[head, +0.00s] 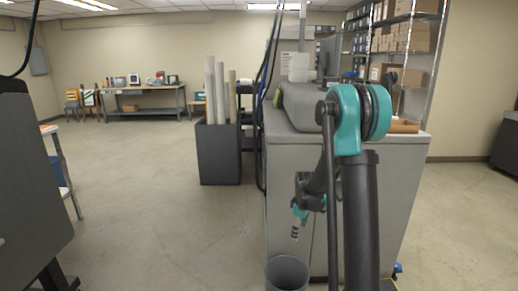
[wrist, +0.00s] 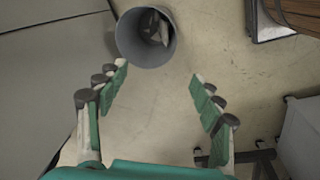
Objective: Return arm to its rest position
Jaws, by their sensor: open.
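My gripper (head: 297,222) hangs low in front of the grey cabinet in the head view, pointing down, small and partly behind my arm's links. In the wrist view my gripper (wrist: 160,73) has its two green-padded fingers spread wide apart, with only bare floor between them. It is open and holds nothing. My arm (head: 360,200) is raised at its teal joint and folded down in front of the cabinet.
A grey waste bin (head: 287,274) stands on the floor below my gripper; the wrist view shows crumpled pieces inside the bin (wrist: 140,50). The grey cabinet (head: 404,190) is close behind my arm. A dark box of rolls (head: 219,155) stands farther back. Open floor lies left.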

